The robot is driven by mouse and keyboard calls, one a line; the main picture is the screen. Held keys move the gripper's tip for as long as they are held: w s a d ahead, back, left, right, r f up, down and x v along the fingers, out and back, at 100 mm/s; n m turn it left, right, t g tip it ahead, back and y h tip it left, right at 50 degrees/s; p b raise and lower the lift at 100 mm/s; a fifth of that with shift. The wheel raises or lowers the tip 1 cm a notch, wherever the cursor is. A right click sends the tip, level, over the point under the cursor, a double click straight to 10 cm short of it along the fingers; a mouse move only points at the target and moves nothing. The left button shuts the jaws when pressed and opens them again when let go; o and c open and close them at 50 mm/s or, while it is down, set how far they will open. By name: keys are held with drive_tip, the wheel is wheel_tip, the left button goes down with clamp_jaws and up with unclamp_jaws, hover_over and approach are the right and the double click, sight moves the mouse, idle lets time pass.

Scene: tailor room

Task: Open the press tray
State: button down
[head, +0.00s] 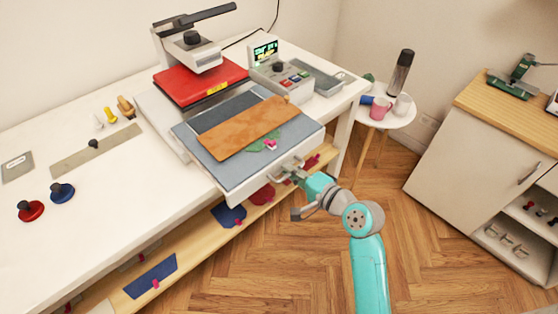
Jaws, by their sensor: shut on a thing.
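The heat press (190,42) stands on the white table, with a red plate (205,82) raised under its black lever. The press tray (240,172) extends forward from under the red plate, out to the table's front edge. A brown sheet (245,128) and a green piece with a pink item (269,145) lie on its blue-grey pad. My gripper (291,172) is at the tray's front edge, shut on the tray handle. The fingers and handle are small and partly hidden by each other.
A control box (278,78) stands right of the press. Red (30,210) and blue (62,192) knobbed tools lie on the left of the table. A small round table (385,112) holds cups and a bottle. A cabinet (490,150) stands at right. The wooden floor between is clear.

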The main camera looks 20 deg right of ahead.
drive_tip(key=shift+v, duration=0.9)
drive_tip(key=shift+f, duration=0.25)
drive_tip(key=c, duration=1.2)
unclamp_jaws()
drive_tip(key=shift+s+d, duration=0.1)
drive_tip(key=v, duration=1.1)
drive_tip(key=shift+s, duration=0.35)
